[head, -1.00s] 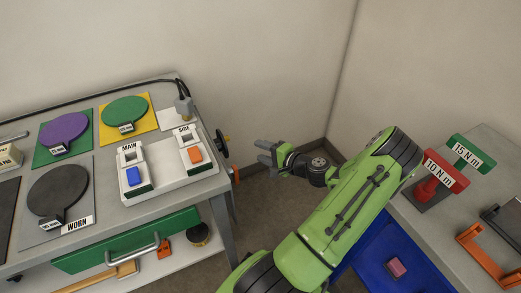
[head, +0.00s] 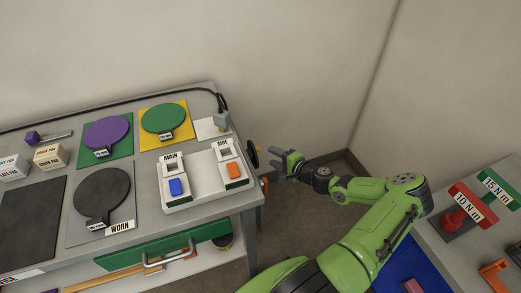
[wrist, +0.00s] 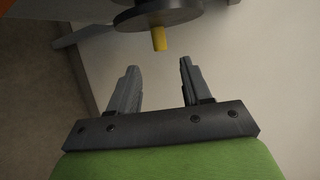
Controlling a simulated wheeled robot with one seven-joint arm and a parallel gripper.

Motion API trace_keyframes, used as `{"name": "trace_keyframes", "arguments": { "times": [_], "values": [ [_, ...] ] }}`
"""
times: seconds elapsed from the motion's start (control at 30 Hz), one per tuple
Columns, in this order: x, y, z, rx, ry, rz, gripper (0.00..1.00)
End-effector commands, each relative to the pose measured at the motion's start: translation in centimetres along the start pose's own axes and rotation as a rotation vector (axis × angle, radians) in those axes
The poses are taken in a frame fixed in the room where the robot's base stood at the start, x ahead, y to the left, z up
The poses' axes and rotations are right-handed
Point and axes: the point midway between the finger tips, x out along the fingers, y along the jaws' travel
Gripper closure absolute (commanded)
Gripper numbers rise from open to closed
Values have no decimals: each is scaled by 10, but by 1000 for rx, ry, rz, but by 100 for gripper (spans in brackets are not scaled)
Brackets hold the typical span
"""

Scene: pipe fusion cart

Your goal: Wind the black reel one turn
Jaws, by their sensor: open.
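The black reel (head: 254,154) is mounted on the right end of the grey workbench, seen nearly edge-on in the head view. In the wrist view the reel (wrist: 165,15) shows at the top, partly cut off by the frame, with a yellow handle peg (wrist: 159,39) sticking out from it. My gripper (head: 273,160) is open and empty just right of the reel. In the wrist view the peg is beyond the fingertips of my gripper (wrist: 158,65), roughly midway between them, and the fingers appear apart from it.
An orange part (head: 265,187) is on the bench's end below the reel. The bench (head: 205,226) carries a white tray (head: 203,192) with blue and orange blocks. A second table (head: 456,257) with red and green labelled tools stands at right. Floor shows between them.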

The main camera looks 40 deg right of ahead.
Motion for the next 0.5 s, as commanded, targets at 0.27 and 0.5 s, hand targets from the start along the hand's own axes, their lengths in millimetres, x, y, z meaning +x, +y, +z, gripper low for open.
{"name": "trace_keyframes", "arguments": {
  "times": [0.27,0.5],
  "values": [
    [70,3,0,0,0,-1,52],
    [97,1,-1,1,2,0,52]
  ]
}}
